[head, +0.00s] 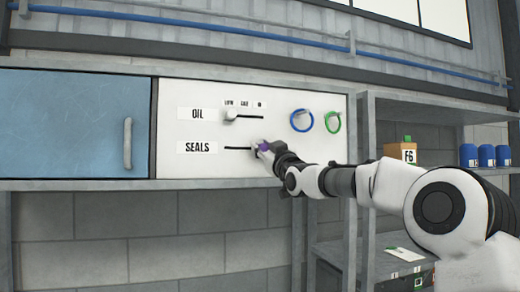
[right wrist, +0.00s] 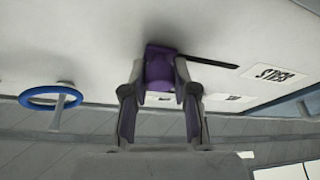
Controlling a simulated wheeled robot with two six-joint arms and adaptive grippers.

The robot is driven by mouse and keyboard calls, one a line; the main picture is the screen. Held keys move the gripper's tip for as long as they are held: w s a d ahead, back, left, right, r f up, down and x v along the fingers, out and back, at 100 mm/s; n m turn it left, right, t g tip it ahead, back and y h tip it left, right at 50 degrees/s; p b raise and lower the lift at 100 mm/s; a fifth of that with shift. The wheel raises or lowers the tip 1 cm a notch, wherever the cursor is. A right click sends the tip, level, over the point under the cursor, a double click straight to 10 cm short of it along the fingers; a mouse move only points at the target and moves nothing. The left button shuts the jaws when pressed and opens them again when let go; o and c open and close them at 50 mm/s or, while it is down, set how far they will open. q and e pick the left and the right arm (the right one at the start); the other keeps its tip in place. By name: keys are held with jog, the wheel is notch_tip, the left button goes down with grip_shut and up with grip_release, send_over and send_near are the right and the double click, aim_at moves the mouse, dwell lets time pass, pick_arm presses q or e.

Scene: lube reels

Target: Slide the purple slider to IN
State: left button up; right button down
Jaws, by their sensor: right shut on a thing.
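The purple slider (head: 263,147) is on the white panel, in the row labelled SEALS, at the right end of its dark slot (head: 238,148). My right gripper (head: 270,149) reaches it from the right and partly hides it. In the right wrist view, which looks upside down, the purple slider (right wrist: 159,72) sits between the two fingers of my right gripper (right wrist: 159,88), which is shut on it. The slot (right wrist: 212,62) runs from the slider toward the SEALS label (right wrist: 275,76). Small labels (head: 245,104) stand above the upper row; the rightmost is too small to read surely. My left gripper is out of view.
A white slider (head: 231,115) sits at the left of the OIL row's slot. A blue ring (head: 302,120) and a green ring (head: 333,121) hang at the panel's right. A blue door (head: 70,125) is on the left. An F6 container (head: 400,151) stands on the right shelf.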

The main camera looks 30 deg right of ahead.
jog(key=c, duration=0.9)
grip_release()
jog(key=shift+d+r, duration=0.15)
jog(key=shift+d, duration=0.45)
jog(key=shift+s+a+f, duration=0.15)
jog(key=shift+a+f, duration=0.05)
jog(key=shift+a, duration=0.05)
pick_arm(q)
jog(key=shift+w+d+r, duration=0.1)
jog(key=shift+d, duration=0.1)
pick_arm(e)
jog(key=v, duration=0.7)
jog(key=shift+d, duration=0.15)
jog(key=shift+f, duration=0.25)
